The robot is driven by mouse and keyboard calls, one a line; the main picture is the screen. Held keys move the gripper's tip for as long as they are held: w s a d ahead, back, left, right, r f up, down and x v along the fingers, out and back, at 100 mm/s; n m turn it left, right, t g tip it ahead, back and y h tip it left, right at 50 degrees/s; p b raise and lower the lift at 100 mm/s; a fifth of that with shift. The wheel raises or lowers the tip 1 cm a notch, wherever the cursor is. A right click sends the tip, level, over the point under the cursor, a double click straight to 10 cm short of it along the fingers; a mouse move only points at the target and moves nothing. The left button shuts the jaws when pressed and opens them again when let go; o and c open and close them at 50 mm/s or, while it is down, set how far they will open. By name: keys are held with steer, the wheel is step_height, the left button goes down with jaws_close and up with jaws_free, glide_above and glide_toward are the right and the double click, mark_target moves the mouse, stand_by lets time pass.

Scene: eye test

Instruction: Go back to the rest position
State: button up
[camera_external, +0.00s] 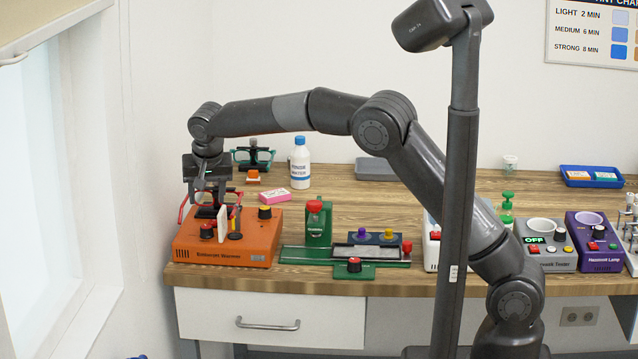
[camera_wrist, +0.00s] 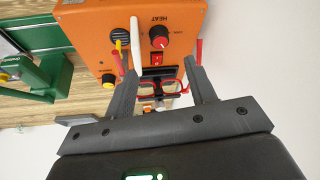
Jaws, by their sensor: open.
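My gripper (camera_external: 209,188) is at the left end of the bench, pointing down above the orange warmer (camera_external: 257,247). Its two fingers are apart, and they also show in the wrist view (camera_wrist: 164,76). Red spectacle frames (camera_wrist: 158,92) show between and beyond the fingers in the wrist view; nothing looks clamped. In the external view the red frames (camera_external: 184,207) are partly hidden behind my fingers. The warmer (camera_wrist: 97,40) has a red knob, a yellow knob, a red switch and an upright white piece. My arm is stretched out to the left.
A green fixture (camera_external: 318,225) stands right of the warmer. A white bottle (camera_external: 300,163), a pink box (camera_external: 262,196) and a teal-framed stand (camera_external: 253,155) are behind. A wall and window are close on the left. Grey (camera_external: 552,262) and purple (camera_external: 603,262) devices stand at right.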

steer(key=shift+s+r, duration=0.1)
steer(key=shift+r, duration=0.25)
stand_by(0.3)
